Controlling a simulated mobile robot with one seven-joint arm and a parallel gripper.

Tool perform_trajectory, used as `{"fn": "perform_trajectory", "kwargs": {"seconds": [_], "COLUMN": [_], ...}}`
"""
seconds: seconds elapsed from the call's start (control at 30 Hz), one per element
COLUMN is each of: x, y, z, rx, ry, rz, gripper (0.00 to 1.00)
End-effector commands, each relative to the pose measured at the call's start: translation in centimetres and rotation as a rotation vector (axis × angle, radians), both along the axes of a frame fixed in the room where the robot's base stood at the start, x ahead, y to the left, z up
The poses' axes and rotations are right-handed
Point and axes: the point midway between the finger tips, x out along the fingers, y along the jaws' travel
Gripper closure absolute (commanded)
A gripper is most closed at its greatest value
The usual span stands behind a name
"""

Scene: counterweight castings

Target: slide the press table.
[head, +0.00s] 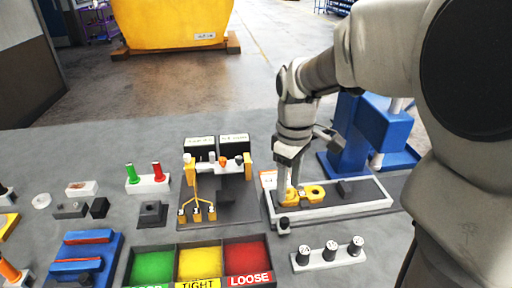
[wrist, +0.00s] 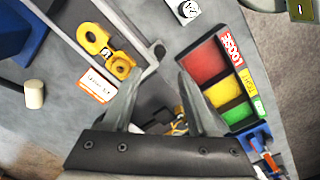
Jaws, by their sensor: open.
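The press table (head: 375,203) is a long, pale-edged tray in front of the blue press (head: 350,140), in the right half of the head view. A yellow casting with a round hole (head: 313,192) lies on it; the casting also shows in the wrist view (wrist: 98,40). My gripper (head: 291,188) points down over the table's left end, partly hiding it. In the wrist view its two fingers (wrist: 166,76) are apart with nothing between them. The table's pale edge and a small grey end piece (wrist: 158,50) lie just beyond the fingertips; I cannot tell whether they touch.
Green, yellow and red bins (head: 200,262) stand at the front. A fixture with yellow parts (head: 215,185) stands left of my gripper.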

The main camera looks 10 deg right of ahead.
Motion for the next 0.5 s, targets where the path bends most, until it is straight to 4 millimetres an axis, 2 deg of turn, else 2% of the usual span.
{"fn": "perform_trajectory", "kwargs": {"seconds": [0.03,0.3,0.5], "x": [-0.1,-0.1,0.0], "y": [0.0,0.0,0.0], "z": [-1.4,-7.2,-10.2], "rx": [0.000,0.000,0.001], "ry": [0.006,0.006,0.002], "rz": [0.000,0.000,0.000], "gripper": [0.41,0.41,0.41]}}
